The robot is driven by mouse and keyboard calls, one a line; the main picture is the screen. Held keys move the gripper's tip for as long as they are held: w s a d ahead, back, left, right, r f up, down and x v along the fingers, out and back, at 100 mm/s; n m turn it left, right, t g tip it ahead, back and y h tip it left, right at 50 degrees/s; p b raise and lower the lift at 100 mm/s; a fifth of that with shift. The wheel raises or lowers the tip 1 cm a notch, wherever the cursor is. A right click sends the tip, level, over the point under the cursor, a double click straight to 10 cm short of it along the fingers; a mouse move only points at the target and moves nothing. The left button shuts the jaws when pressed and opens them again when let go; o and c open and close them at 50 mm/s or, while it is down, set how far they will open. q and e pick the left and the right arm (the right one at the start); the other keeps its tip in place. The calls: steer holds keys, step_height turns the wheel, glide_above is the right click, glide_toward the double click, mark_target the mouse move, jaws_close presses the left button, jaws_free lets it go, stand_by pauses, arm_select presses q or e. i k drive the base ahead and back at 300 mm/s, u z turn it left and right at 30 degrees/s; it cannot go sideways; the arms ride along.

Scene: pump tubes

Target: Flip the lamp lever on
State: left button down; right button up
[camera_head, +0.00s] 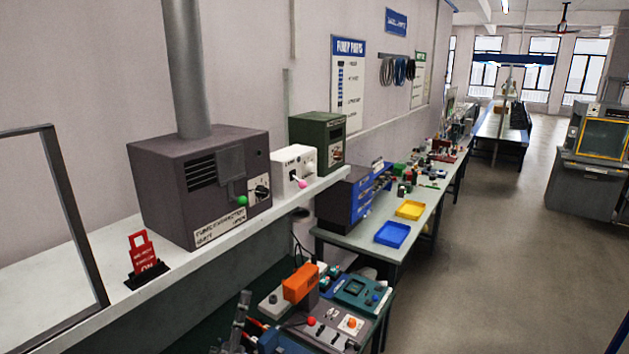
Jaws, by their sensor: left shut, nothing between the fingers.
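A white box (288,160) with small dark lettering, too small to read surely, stands on the wall shelf between a dark grey box and a green box. Its short lever ends in a pink knob (302,183) and tilts down and to the right on the front face. This appears to be the lamp lever. My left gripper (244,298) appears at the bottom of the view, below the shelf and well apart from the lever. It is shut and empty, its fingers pointing up. My right gripper is out of view.
The dark grey box (165,190) has a green-knobbed lever and a thick pipe above. A red ON sign (142,252) stands at the shelf's left. An orange device (300,284) and a control panel (345,325) crowd the lower bench. The floor (480,270) at right is clear.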

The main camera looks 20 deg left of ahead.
mark_target(301, 183)
steer(key=u, duration=0.05)
steer(key=i, duration=1.35)
